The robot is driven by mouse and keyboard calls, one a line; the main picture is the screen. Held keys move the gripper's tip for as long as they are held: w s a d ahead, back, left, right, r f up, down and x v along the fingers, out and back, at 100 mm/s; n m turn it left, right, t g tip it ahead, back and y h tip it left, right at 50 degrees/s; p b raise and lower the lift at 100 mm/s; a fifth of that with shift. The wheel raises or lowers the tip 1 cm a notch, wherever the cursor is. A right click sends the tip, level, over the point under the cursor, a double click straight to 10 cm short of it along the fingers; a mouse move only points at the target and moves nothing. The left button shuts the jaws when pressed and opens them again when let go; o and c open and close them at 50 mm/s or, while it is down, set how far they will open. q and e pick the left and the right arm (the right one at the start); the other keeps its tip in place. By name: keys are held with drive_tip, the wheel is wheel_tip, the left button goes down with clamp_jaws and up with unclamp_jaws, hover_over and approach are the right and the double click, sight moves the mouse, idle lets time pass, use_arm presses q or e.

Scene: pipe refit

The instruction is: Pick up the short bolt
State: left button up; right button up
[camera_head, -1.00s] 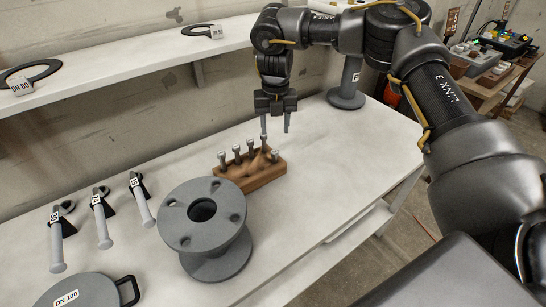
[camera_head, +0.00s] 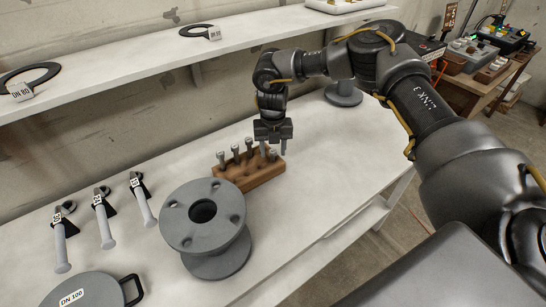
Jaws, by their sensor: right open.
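A wooden block (camera_head: 255,178) stands on the white table with several grey bolts upright in it. The bolt at its right end (camera_head: 273,155) stands lower than the others and looks like the short bolt. My right gripper (camera_head: 273,150) points down over this right end, fingers open. In the picture its fingertips lie to either side of the short bolt's head; I cannot tell whether they touch it. The left finger partly covers the block near a neighbouring bolt. My left gripper is out of view.
A grey flanged spool (camera_head: 208,263) stands just in front of the block. A shelf (camera_head: 130,72) runs behind.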

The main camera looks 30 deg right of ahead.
clamp_jaws()
drive_tip(key=shift+r, duration=0.15)
drive_tip(key=shift+r, duration=0.35)
wheel_tip(320, 180, up, 14)
drive_tip(key=p, duration=0.3)
idle(0.9)
